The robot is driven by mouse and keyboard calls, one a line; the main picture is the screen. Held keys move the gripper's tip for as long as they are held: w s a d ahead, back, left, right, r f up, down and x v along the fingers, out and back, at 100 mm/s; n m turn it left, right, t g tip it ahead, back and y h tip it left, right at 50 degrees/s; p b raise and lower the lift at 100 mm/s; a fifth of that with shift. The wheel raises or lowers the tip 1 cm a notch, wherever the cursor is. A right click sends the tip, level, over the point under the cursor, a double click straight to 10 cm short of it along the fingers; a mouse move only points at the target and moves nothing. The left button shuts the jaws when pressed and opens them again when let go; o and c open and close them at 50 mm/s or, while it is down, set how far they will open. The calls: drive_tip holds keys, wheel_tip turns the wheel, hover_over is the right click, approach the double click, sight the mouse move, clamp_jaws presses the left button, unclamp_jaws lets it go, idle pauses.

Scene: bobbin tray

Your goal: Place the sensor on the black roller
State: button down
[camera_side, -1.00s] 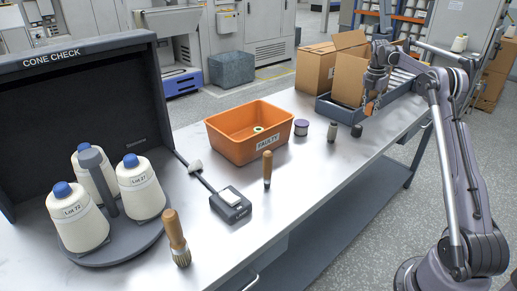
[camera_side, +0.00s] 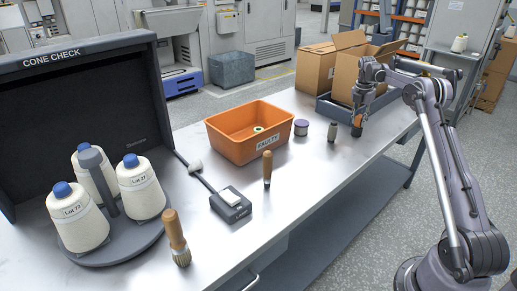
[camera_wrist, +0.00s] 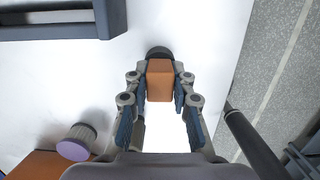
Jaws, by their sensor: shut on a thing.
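My gripper (camera_wrist: 160,88) is shut on an orange-brown block, which I take to be the sensor (camera_wrist: 160,80); its orange side also shows in the side view (camera_side: 363,112). The black roller (camera_side: 357,131) is a small dark rounded piece on the table, right under my gripper in the side view. In the wrist view the black roller (camera_wrist: 158,51) shows as a dark curved edge just beyond the block, which hides the rest. I cannot tell whether block and roller touch.
An orange bin (camera_side: 222,146) is further left. A grey tray (camera_side: 330,109) and cardboard boxes (camera_side: 314,72) are behind. The table's front edge is nearby, right.

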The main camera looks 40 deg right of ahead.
sight(356, 127)
drive_tip(key=c, duration=1.1)
unclamp_jaws()
drive_tip(key=shift+f, duration=0.1)
drive_tip(key=shift+c, duration=0.2)
wheel_tip(356, 127, up, 12)
drive_tip(key=a+f, duration=0.1)
drive_tip(key=a, duration=0.1)
drive_tip(key=a+r+m+t, duration=0.2)
drive_tip(key=a+r+m, duration=0.25)
drive_tip(key=a, duration=0.85)
drive_tip(key=a+r+m+t, duration=0.1)
drive_tip(key=a+r+m, duration=0.35)
drive_tip(key=a, duration=0.85)
drive_tip(key=s+a+f+m+t+y, duration=0.1)
drive_tip(key=s+a+f+m, duration=0.3)
drive_tip(key=s+a, duration=0.4)
drive_tip(key=s+a+f+m+t, duration=0.3)
drive_tip(key=s+a+f+m, duration=0.2)
drive_tip(key=a, duration=0.7)
drive_tip(key=s+f, duration=0.2)
drive_tip(key=s, duration=0.2)
drive_tip(key=shift+s+f+y, duration=0.15)
drive_tip(key=shift+f+y, duration=0.05)
drive_tip(key=shift+y, duration=0.2)
